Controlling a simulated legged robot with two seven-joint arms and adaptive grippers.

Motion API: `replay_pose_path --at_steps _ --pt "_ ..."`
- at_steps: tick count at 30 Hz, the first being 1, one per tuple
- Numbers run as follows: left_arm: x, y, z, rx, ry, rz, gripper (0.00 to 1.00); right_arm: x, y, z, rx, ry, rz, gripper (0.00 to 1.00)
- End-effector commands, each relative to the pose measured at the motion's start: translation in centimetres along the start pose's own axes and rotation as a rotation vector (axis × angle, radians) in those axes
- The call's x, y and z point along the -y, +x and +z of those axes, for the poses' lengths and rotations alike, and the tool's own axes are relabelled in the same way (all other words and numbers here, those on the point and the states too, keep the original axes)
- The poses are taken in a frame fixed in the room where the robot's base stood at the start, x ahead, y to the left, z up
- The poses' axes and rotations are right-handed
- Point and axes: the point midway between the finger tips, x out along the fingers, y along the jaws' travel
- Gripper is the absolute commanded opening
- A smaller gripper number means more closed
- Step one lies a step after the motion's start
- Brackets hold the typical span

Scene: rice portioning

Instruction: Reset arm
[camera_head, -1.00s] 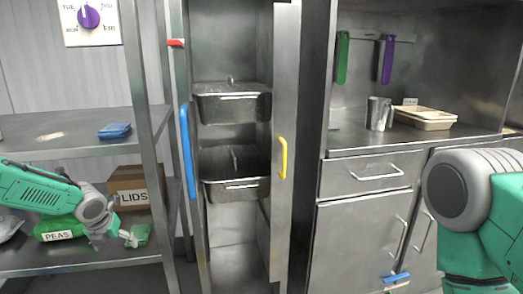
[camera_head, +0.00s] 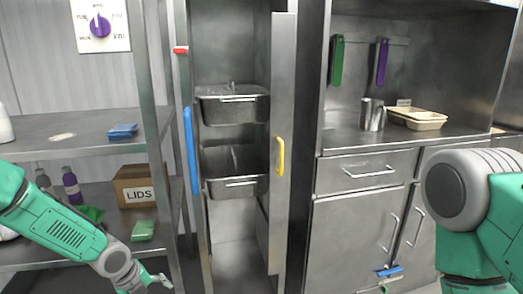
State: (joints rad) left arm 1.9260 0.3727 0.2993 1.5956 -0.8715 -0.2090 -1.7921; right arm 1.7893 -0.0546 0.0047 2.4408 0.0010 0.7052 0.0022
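My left arm comes in low at the left, in front of the shelf. Its gripper (camera_head: 150,283) is at the bottom edge, partly cut off, with nothing visible in it; the finger gap is unclear. My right arm fills the right edge. What seems to be my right gripper (camera_head: 384,287) shows only in part at the bottom edge, just below a small blue item (camera_head: 390,271) in front of the lower cabinet. I cannot tell whether it holds that item.
A shelf rack (camera_head: 80,158) at the left holds a LIDS box (camera_head: 138,186), a green item (camera_head: 143,230), bottles and a blue item (camera_head: 122,131). An open tall cabinet (camera_head: 283,135) holds metal pans (camera_head: 232,106). A counter (camera_head: 345,141) stands right.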

Motion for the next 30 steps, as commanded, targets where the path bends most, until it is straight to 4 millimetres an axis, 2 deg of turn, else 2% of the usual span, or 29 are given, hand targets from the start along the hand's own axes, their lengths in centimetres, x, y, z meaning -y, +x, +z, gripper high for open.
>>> replay_pose_path --at_steps 1,4,6,9,12,16,18,21,25,30 --pt "-0.7 0.5 -2.9 -0.041 -0.098 0.006 0.79 0.0 -0.5 0.0 0.000 0.000 0.000 0.40" --pt "-2.7 1.4 -9.0 -0.115 -0.403 0.029 0.79 0.0 -1.2 -0.1 0.000 0.000 0.000 0.40" --pt "-4.8 1.5 -13.2 -0.149 -0.660 0.064 0.79 0.0 -1.7 -0.1 0.000 0.000 0.000 0.40" --pt "-8.5 0.9 -18.1 -0.147 -1.036 0.131 0.79 0.0 -2.5 -0.1 0.000 0.000 0.000 0.40" --pt "-12.7 -0.6 -21.9 -0.085 -1.410 0.193 0.79 0.0 -3.2 -0.2 0.000 0.000 0.000 0.40" --pt "-17.9 -3.3 -24.6 0.066 -1.828 0.224 0.79 0.0 -3.9 -0.2 0.000 0.000 0.000 0.40" --pt "-20.1 -4.8 -25.2 0.151 -1.997 0.212 0.79 0.0 -4.2 -0.2 0.000 0.000 0.000 0.40" --pt "-22.3 -6.5 -25.5 0.247 -2.162 0.180 0.79 0.0 -4.5 -0.2 0.000 0.000 0.000 0.40" --pt "-23.6 -7.6 -25.5 0.309 -2.262 0.148 0.79 0.0 -4.6 -0.2 0.000 0.000 0.000 0.40" --pt "-23.8 -7.7 -25.5 0.317 -2.279 0.142 0.79 0.0 -4.5 -0.2 0.000 0.000 0.000 0.40"
